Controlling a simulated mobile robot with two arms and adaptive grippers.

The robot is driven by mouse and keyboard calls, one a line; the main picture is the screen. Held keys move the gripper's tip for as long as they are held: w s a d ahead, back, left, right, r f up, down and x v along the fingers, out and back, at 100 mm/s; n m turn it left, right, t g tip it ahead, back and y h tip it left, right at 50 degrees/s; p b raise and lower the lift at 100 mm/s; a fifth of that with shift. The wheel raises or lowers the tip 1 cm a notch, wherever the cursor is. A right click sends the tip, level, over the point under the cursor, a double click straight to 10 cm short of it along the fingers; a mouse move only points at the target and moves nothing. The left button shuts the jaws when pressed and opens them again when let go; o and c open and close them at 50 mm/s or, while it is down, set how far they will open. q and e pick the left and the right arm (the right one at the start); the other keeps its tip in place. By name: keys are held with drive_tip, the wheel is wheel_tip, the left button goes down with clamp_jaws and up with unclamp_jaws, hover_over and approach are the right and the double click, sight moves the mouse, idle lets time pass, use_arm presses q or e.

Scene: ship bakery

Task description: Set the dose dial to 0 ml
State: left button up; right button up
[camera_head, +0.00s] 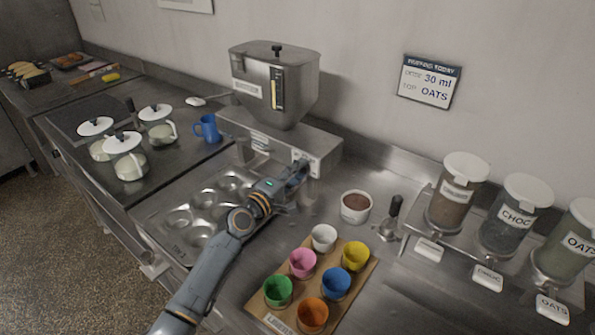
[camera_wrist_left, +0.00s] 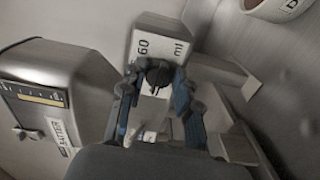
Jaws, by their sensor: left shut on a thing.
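The depositor (camera_head: 275,80) is a steel hopper on a steel base (camera_head: 322,150) at the counter's back. My left gripper (camera_head: 298,172) reaches up to the front of the base's right end and covers the dose dial there. In the left wrist view, the dial (camera_wrist_left: 159,73) is a dark round knob between the two blue fingers of the left gripper (camera_wrist_left: 157,88), which is shut on it. A white plate beside it reads "60 ml" (camera_wrist_left: 146,46). The dial's exact pointer setting cannot be read. My right gripper is not in view.
A muffin tin (camera_head: 200,205) lies left of my arm. A board (camera_head: 365,275) with several coloured cups stands in front, with a small brown-filled bowl (camera_head: 356,206) behind it. Topping jars (camera_head: 458,190) stand right. A wall sign (camera_head: 428,82) reads 30 ml, OATS.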

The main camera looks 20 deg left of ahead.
use_arm(q)
drive_tip(key=shift+n, duration=0.4)
drive_tip(key=o, duration=1.1)
drive_tip(key=shift+o, duration=0.2)
drive_tip(key=v, duration=1.2)
